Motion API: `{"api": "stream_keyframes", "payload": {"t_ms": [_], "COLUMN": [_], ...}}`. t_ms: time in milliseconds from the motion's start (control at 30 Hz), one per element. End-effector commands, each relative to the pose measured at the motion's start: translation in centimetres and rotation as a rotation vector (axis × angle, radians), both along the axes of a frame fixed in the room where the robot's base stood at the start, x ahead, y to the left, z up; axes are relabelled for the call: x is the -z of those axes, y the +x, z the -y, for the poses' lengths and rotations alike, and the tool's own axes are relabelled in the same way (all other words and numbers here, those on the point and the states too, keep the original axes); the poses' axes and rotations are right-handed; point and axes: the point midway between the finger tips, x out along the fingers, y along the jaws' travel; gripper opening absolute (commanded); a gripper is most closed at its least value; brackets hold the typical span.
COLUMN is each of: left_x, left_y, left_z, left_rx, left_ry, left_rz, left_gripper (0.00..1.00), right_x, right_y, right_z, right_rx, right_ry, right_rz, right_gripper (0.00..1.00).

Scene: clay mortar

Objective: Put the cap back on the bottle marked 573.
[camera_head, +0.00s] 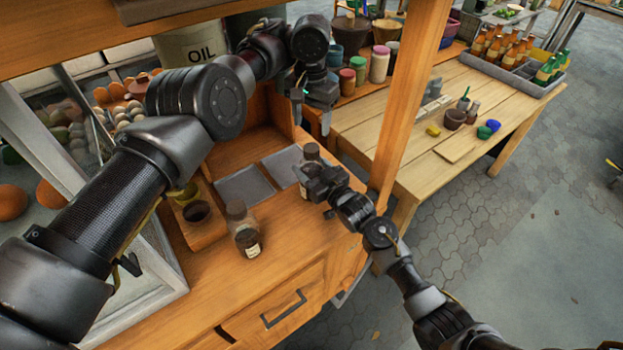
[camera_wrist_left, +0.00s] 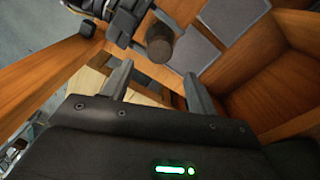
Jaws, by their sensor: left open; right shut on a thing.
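A small glass bottle (camera_head: 304,166) with a dark brown cap (camera_head: 311,151) stands upright near the counter's right side. My right gripper (camera_head: 316,184) is shut on this bottle from the right and hides part of it. The cap top also shows in the left wrist view (camera_wrist_left: 160,43). My left gripper (camera_head: 312,108) is open and empty, above and behind the bottle; its two fingers show in the left wrist view (camera_wrist_left: 157,88), with the cap beyond them. A second bottle (camera_head: 246,240) with a brown top and pale label stands at the front. No label number is readable.
Two grey pads (camera_head: 246,186) lie on the wooden counter (camera_head: 290,235). A wooden holder (camera_head: 206,232) with dark round cups is on the left. A wooden post (camera_head: 408,90) rises at the right. A pale table (camera_head: 405,135) with jars and bottles stands beyond.

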Motion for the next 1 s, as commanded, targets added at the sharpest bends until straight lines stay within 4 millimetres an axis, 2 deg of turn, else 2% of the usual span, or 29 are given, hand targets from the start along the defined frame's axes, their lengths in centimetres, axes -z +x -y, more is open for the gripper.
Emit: {"api": "stream_keyframes", "payload": {"t_ms": [500,700,967,1000], "left_x": [6.7,7.7,7.8,7.8], "left_y": [-0.1,-0.1,-0.1,-0.1], "left_z": [0.0,0.0,0.0,0.0], "left_rx": [0.001,0.001,0.002,0.002], "left_ry": [0.000,0.001,0.001,0.001], "left_rz": [-0.001,-0.001,-0.001,-0.001], "left_gripper": [0.59,0.59,0.59,0.56], "right_x": [-0.1,-0.1,-0.1,-0.1], "right_y": [0.0,0.0,0.0,0.0], "right_z": [0.0,0.0,0.0,0.0], "right_rx": [0.000,0.000,0.000,0.000], "right_ry": [0.002,0.002,0.002,0.002], "right_rz": [0.002,0.002,0.002,0.002], "right_gripper": [0.00,0.00,0.00,0.00]}}
